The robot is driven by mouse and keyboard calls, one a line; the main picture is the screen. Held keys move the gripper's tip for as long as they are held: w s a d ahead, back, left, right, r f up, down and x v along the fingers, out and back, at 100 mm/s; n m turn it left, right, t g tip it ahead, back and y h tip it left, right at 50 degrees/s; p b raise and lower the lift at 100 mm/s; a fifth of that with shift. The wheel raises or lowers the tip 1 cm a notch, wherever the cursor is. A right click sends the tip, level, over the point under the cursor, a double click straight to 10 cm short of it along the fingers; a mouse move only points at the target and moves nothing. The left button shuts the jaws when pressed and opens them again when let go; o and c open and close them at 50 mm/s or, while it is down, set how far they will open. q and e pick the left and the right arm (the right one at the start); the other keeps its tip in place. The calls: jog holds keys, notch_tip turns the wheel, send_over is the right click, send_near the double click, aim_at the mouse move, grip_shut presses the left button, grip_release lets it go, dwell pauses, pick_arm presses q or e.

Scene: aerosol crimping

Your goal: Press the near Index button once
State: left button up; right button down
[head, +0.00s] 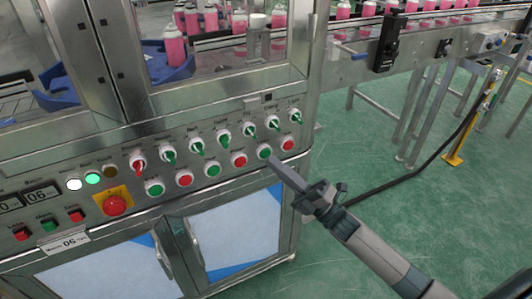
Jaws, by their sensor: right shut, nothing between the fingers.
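The machine's front panel carries a lower row of alternating green and red push buttons. My right gripper (272,159) comes in from the lower right with its fingers shut and empty. Its tips are at the lower right edge of a green button (264,151), the second from the right end of that row. I cannot tell whether they touch it. A red button (288,144) is just to the right. The labels are too small to read, so I cannot tell which button is Index. My left gripper is not in view.
Selector switches (197,147) run above the button row. A red emergency stop (115,205) on a yellow plate is at the left. Pink cans (175,47) stand inside the machine behind its frame. A conveyor (410,30) is at the upper right. Green floor (350,150) is open beside the machine.

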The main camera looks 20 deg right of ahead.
jog(key=s, duration=0.1)
jog(key=s+p, duration=0.1)
jog(key=s, duration=0.3)
jog(key=shift+d+p, duration=0.25)
jog(key=shift+p, duration=0.05)
dwell(0.4)
dwell(0.9)
